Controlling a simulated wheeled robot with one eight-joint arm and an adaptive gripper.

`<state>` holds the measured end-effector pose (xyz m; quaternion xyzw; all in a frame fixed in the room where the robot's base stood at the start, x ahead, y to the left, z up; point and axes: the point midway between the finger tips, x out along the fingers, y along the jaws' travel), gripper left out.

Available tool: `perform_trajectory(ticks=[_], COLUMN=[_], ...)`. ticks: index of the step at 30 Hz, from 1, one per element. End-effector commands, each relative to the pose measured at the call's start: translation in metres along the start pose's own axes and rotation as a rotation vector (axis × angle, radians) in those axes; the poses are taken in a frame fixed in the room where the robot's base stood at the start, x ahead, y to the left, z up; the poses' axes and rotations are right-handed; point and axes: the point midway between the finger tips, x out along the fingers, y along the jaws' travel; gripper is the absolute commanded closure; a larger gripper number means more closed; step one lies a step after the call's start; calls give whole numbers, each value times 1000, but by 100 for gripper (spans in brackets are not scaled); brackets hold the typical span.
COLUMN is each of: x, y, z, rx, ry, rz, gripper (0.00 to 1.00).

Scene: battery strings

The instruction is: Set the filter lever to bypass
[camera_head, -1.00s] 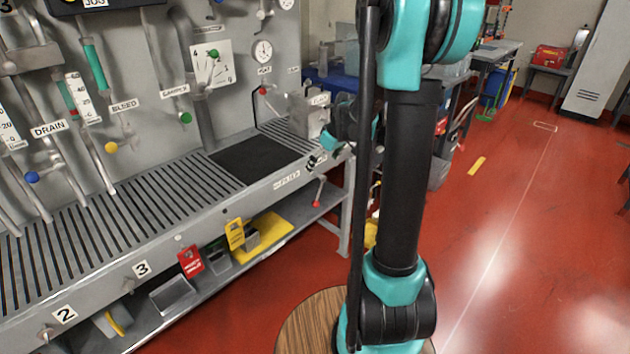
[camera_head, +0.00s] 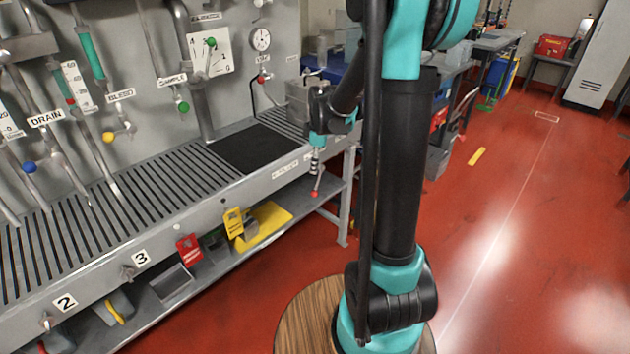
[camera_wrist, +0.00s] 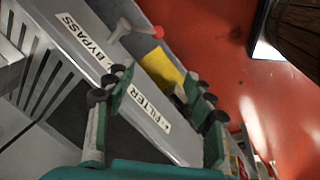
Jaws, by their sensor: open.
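The filter lever (camera_head: 315,186) is a short metal stem with a red tip at the bench's front rim, below my gripper in the head view. In the wrist view the lever (camera_wrist: 130,30) lies beyond the fingertips, towards the BYPASS label (camera_wrist: 84,40). The FILTER label (camera_wrist: 148,108) shows between my fingers. My gripper (camera_wrist: 160,92) is open, with one dark-padded finger on each side of the rim and nothing between them but the rim in view. In the head view my gripper (camera_head: 316,158) is small and partly merges with the lever's upper end.
The slatted bench (camera_head: 170,180) runs along the left, with valves and gauges on the panel behind. Below it are a yellow tray (camera_head: 268,222), a red tag (camera_head: 188,248) and a yellow tag (camera_head: 234,222). Red floor is open at right.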

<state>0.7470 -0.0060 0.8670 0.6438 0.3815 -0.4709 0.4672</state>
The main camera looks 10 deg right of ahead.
Motion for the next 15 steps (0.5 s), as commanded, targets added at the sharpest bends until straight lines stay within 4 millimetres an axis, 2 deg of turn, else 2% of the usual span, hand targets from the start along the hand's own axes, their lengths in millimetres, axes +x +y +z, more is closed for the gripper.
perform_trajectory(ticks=[1, 6, 12, 15], x=[8, 23, 28, 29], y=[-8, -22, -30, -31], z=[-11, -30, -42, -45], rx=[-168, -673, -1000, -1072], ry=[-40, -176, -273, -295], rz=[7, 16, 6, 2], gripper=[56, 77, 100, 100])
